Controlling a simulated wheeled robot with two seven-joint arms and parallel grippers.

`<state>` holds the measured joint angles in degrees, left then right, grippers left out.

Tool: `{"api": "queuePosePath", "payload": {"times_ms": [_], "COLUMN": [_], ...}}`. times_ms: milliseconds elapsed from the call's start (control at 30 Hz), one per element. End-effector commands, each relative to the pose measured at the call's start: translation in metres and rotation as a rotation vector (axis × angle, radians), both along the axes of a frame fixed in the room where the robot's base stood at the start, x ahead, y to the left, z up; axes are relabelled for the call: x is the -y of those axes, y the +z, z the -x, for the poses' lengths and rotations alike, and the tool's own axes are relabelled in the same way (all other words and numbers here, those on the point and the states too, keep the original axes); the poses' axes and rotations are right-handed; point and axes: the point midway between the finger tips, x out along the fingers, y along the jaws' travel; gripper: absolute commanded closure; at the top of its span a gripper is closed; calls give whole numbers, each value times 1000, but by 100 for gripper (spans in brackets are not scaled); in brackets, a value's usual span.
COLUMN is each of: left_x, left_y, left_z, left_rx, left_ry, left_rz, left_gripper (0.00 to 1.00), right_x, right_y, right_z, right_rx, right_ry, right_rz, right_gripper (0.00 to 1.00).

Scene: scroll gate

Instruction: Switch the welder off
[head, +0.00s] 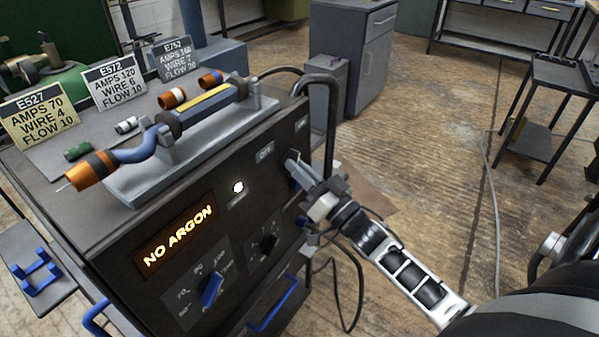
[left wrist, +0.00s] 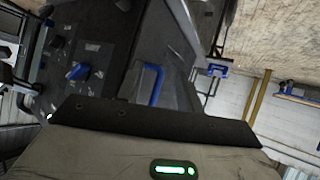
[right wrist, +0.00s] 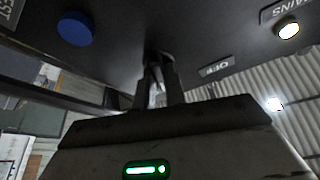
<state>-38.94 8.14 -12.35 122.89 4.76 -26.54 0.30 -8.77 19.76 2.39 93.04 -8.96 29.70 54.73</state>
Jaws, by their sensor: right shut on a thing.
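The welder (head: 120,257) is a dark cabinet at the left of the head view. Its lit display (head: 178,236) reads NO ARGON. A white lamp (head: 238,187) glows on its front; in the right wrist view the MAINS lamp (right wrist: 289,28) is lit beside its label. My right gripper (head: 293,165) is at the panel by the OFF label (head: 265,152). In the right wrist view its fingers (right wrist: 157,80) are shut on a small switch, mostly hidden between them, near the OFF label (right wrist: 217,69). My left gripper's body fills the bottom of the left wrist view; its fingers do not show.
A torch (head: 150,145) rests on a cradle atop the welder, with settings cards (head: 120,82) behind. A blue knob (head: 211,289) and blue handle (head: 274,304) are below. A blue button (right wrist: 76,28) is near my right fingers.

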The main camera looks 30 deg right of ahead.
Motion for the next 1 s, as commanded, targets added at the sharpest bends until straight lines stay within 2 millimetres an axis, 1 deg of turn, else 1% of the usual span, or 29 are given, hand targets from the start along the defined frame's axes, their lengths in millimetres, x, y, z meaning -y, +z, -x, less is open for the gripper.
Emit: {"api": "queuePosePath", "payload": {"times_ms": [33, 233, 500, 800, 1000], "left_x": [0, 1, 3, 4, 3], "left_y": [-3, -4, -9, -7, -9], "left_z": [0, 0, 2, 1, 1], "left_rx": [0, 7, 5, 16, 17], "left_ry": [1, 3, 8, 12, 12], "left_rz": [3, 16, 34, 46, 44], "left_gripper": [64, 64, 64, 64, 64], "right_x": [1, 2, 4, 5, 6], "right_y": [-2, -2, -2, -1, 0], "right_z": [0, -1, -1, -2, -2], "right_rx": [18, 91, 189, 294, 351], "right_ry": [1, 1, 1, 2, 2], "right_rz": [45, 221, 458, 712, 851], "right_gripper": [100, 100, 100, 100, 100]}}
